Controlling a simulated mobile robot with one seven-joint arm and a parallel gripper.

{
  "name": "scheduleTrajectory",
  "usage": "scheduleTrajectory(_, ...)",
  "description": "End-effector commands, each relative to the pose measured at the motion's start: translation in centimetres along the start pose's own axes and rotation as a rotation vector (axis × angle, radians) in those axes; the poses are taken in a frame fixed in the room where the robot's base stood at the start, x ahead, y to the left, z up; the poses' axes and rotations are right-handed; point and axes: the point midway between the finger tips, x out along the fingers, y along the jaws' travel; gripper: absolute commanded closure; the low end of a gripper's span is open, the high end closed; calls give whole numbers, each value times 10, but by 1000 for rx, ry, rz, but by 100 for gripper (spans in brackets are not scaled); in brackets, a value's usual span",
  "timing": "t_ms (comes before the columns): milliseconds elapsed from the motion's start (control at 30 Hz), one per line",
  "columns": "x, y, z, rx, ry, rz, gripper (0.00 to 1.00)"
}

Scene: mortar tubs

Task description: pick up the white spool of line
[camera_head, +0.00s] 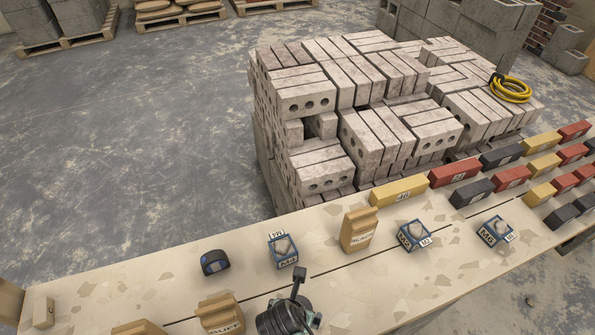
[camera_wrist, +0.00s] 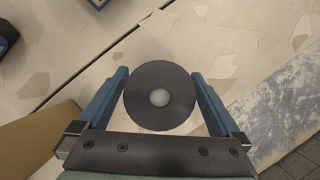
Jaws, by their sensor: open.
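In the wrist view a round dark grey disc (camera_wrist: 150,113) with a pale round centre lies between the fingers of my gripper (camera_wrist: 159,75). It looks like the end of a spool seen from straight above. Any white line on its side is hidden, so I cannot confirm its colour. The blue fingers are open, one on each side of the disc, with narrow gaps showing. In the head view a dark part of my arm (camera_head: 284,318) is at the bottom edge over the bench, and no white spool can be made out there.
The pale bench (camera_head: 350,290) holds a dark blue roll (camera_head: 214,262), a tan block (camera_head: 358,230), blue boxes (camera_head: 283,249) and rows of coloured bricks (camera_head: 455,172). A tan block (camera_wrist: 38,140) is left of my gripper. Stacked grey bricks (camera_head: 305,92) stand behind the bench.

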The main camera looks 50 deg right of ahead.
Motion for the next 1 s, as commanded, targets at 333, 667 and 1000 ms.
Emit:
scheduleTrajectory(333,11,0,0,0,-1,1,0)
scheduleTrajectory(667,10,0,0,0,0,1,56)
scheduleTrajectory(1000,10,0,0,0,-1,2,81)
